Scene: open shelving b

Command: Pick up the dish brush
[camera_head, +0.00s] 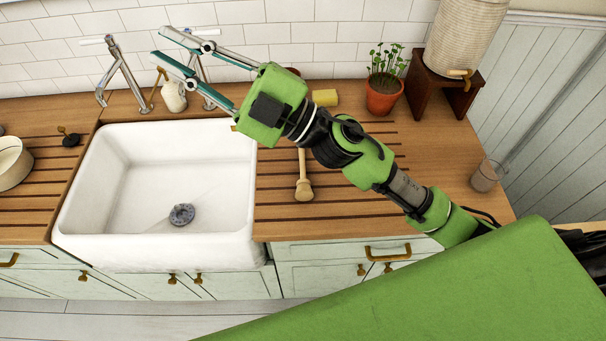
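The wooden dish brush (304,189) lies on the grooved wooden counter right of the sink. Its head points toward the front edge, and its handle runs back, with the far part hidden behind my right arm. My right gripper (157,43) is high at the upper left, in front of the taps. Its two teal-lined fingers are spread apart with nothing between them. It is well away from the brush, while its arm passes over the counter behind the brush head. My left gripper is not in view.
The white sink (240,215) is left of the brush. Behind my arm are a yellow sponge (325,97) and a potted plant (383,98). A glass (487,176) stands at the right. A soap bottle (174,97) stands by the taps. The counter around the brush head is clear.

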